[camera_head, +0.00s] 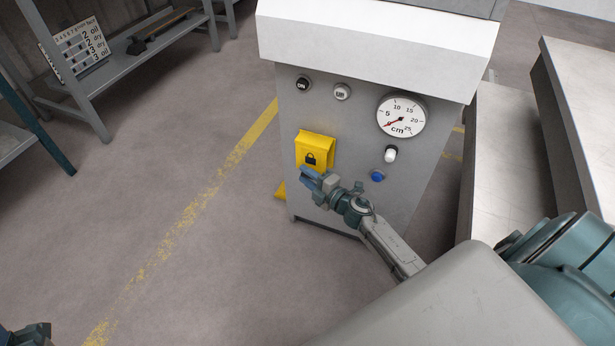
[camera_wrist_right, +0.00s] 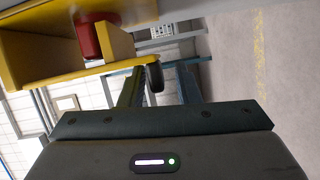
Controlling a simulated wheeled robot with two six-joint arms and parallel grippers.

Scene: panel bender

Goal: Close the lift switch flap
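The lift switch flap (camera_head: 313,152) is yellow with a black padlock symbol, on the lower left of the grey machine front. In the right wrist view the yellow flap (camera_wrist_right: 75,78) is seen nearly edge-on and stands away from the housing, so it is open. A red switch part (camera_wrist_right: 88,38) shows behind it. My right gripper (camera_head: 309,176) is just below the flap. In the wrist view its two fingers (camera_wrist_right: 160,85) are apart, with a dark rounded piece at the flap's end between them. I cannot tell whether they touch it. Only a dark bit of my left gripper (camera_head: 28,335) shows.
A dial gauge (camera_head: 401,116), a white knob (camera_head: 390,154), a blue button (camera_head: 377,175) and two upper buttons share the machine front. Metal tables (camera_head: 510,165) stand at right. A shelf (camera_head: 150,50) stands at left; the floor between is clear.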

